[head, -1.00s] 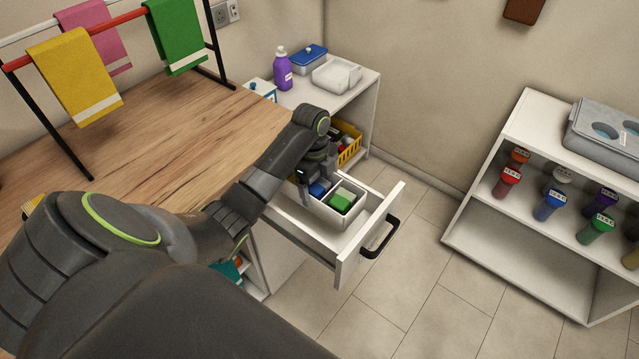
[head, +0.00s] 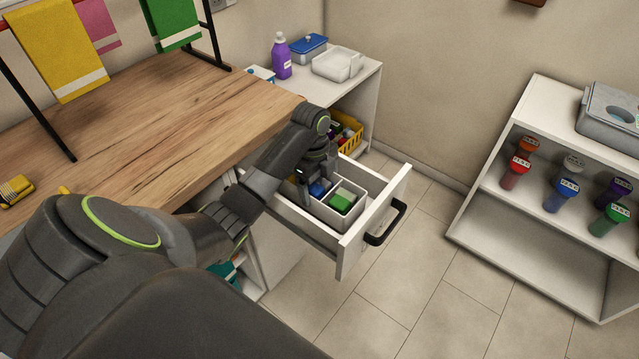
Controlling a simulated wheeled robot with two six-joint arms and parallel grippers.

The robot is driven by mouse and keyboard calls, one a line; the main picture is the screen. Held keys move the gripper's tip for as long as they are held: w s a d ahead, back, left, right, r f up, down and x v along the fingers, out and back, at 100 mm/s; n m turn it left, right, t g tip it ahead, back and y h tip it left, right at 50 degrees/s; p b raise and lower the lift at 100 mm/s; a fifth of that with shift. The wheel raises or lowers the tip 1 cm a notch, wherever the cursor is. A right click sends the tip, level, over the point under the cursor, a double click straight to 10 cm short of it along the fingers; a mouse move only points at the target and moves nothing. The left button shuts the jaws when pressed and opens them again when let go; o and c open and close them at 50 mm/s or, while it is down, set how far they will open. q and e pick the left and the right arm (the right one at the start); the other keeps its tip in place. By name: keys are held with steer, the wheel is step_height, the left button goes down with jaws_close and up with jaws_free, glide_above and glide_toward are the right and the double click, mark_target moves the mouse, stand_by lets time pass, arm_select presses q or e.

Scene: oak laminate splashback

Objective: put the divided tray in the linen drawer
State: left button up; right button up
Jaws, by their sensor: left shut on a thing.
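The divided tray (head: 356,213) is white and holds a green block and a blue item in its compartments. It is inside the open linen drawer (head: 354,251), near the front panel with the black handle. Its rim stands at about the height of the drawer's walls; whether its base touches the drawer floor is hidden. My left gripper (head: 308,193) reaches down into the drawer and is shut on the tray's left end. The arm and wrist hide the fingertips and part of the tray. My right gripper is not in view.
A wooden counter (head: 150,110) lies left of the drawer, with a towel rack on it. Behind the drawer, a white shelf unit carries a purple bottle (head: 281,58) and a yellow basket (head: 349,136). Another shelf (head: 520,215) stands right. The floor between is clear.

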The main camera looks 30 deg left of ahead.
arm_select(q)
steer(key=shift+f, duration=0.5)
stand_by(0.3)
steer(key=o, duration=0.8)
steer(key=r, duration=0.6)
steer(key=shift+a+r, duration=0.4)
steer(key=r+p, duration=0.6)
steer(key=r, duration=0.1)
steer(key=a+r+p, duration=0.1)
steer(key=r+p, duration=0.2)
steer(key=shift+a+r+p, duration=0.1)
steer(key=shift+r+p, duration=0.15)
steer(key=shift+p, duration=0.15)
